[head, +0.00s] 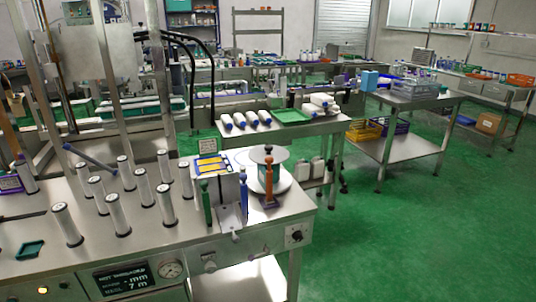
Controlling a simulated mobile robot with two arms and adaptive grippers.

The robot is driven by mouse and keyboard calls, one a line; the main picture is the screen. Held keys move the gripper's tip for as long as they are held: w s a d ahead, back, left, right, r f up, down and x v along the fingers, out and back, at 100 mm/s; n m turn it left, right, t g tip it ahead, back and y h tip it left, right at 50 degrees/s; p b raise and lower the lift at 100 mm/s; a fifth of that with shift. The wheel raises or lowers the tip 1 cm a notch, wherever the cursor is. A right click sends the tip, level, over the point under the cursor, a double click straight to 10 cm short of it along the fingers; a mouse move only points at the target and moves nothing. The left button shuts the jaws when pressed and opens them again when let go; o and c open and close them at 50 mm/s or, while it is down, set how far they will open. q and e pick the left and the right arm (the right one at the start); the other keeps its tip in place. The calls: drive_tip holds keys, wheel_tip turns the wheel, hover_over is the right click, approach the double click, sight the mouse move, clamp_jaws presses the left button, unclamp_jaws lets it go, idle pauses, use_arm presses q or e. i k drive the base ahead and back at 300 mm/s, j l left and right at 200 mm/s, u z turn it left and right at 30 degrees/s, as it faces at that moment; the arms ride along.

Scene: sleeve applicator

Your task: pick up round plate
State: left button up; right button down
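A pale round plate (252,155) sits level at the right end of the steel machine table. A larger pale round plate (284,184) lies below it, with a white and green cylinder (262,174) between the two. I cannot tell which of them the task names. An orange-brown bottle-shaped post (269,185) stands in front and hides part of both. Neither of my grippers shows in the head view.
Several upright silver cylinders (68,225) fill the table's left and middle. A blue bottle-shaped post (243,193) and a green one (205,203) stand left of the plates, by a small box with yellow labels (211,165). The green floor (400,235) at right is clear.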

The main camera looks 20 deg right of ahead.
sight(257, 155)
drive_tip(key=i+j, duration=0.25)
drive_tip(key=i, duration=0.2)
drive_tip(key=i+j+z, duration=0.15)
drive_tip(key=z, duration=0.25)
drive_tip(key=i+j+z, duration=0.5)
drive_tip(key=z, duration=0.75)
drive_tip(key=k+j, duration=0.05)
